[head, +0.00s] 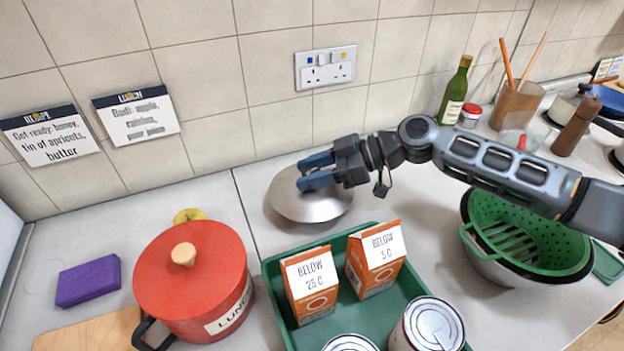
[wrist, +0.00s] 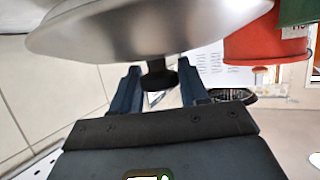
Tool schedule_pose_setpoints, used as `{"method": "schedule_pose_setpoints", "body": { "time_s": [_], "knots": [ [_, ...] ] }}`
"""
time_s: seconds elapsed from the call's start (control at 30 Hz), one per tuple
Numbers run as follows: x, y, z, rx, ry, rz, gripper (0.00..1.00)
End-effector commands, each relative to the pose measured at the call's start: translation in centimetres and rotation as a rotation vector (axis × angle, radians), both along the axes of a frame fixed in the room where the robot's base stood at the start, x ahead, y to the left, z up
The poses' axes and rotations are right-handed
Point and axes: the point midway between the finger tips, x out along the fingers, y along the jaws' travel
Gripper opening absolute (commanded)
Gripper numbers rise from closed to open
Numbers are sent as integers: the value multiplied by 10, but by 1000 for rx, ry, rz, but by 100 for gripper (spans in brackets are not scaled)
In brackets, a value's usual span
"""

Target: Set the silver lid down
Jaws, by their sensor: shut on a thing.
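The silver lid (head: 312,207) is a shallow metal dome at the back of the worktop, near the tiled wall. My gripper (head: 317,172) is over its top, with blue fingers coming in from the right. My gripper is shut on the lid's knob. The lid looks about level and low; I cannot tell whether its rim touches the worktop.
A green tray (head: 272,290) with cartons (head: 310,285) and tins (head: 428,325) stands in front of the lid. A red pot (head: 190,280) is at the left, a green colander (head: 530,240) at the right. A purple block (head: 88,280) lies far left. Some worktop (head: 235,225) beside the lid is bare.

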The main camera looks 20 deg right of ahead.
Motion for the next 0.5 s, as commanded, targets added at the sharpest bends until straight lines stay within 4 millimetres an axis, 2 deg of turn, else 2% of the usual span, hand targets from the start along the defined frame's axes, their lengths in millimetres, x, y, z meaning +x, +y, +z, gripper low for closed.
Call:
{"method": "schedule_pose_setpoints", "body": {
  "time_s": [0.2, 0.5],
  "knots": [
    [0, 0, -28, 0, 3, -1, 7],
    [0, 0, -33, 1, 0, 1, 7]
  ]
}}
